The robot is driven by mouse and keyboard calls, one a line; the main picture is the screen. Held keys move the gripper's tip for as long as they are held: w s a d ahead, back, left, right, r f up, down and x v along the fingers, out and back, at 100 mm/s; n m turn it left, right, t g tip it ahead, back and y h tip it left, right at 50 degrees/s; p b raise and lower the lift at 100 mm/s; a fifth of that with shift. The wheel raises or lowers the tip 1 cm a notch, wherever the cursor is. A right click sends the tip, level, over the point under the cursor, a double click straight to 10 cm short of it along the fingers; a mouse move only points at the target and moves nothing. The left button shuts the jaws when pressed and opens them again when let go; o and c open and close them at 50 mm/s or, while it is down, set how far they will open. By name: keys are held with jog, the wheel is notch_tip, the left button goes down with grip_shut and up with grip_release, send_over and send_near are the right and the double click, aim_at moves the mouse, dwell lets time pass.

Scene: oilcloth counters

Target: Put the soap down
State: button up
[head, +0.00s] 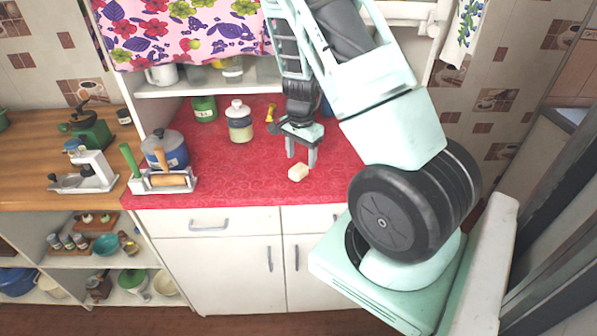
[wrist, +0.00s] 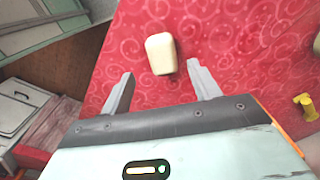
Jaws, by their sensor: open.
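The soap (head: 298,172) is a small cream block lying on the red patterned counter (head: 225,170), near its front edge. In the wrist view the soap (wrist: 161,54) lies on the red cloth just beyond my fingertips, around the middle between them. My gripper (head: 301,160) is open and empty, pointing down close to the counter. In the wrist view its two grey fingers (wrist: 160,82) stand apart with a clear gap. No finger appears to touch the soap.
A yellow object (head: 270,114) lies behind my gripper. A white-lidded jar (head: 239,122), a green can (head: 204,109) and a blue pot (head: 165,150) stand to the left. A wooden-handled tool in a white holder (head: 163,182) is at the front left. Red counter between them is clear.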

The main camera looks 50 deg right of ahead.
aim_at(298, 167)
jog(key=f, duration=0.3)
jog(key=f+p, duration=0.1)
jog(key=f, duration=0.1)
jog(key=shift+w+a, duration=0.25)
jog(key=shift+w, duration=0.05)
jog(key=c, duration=1.2)
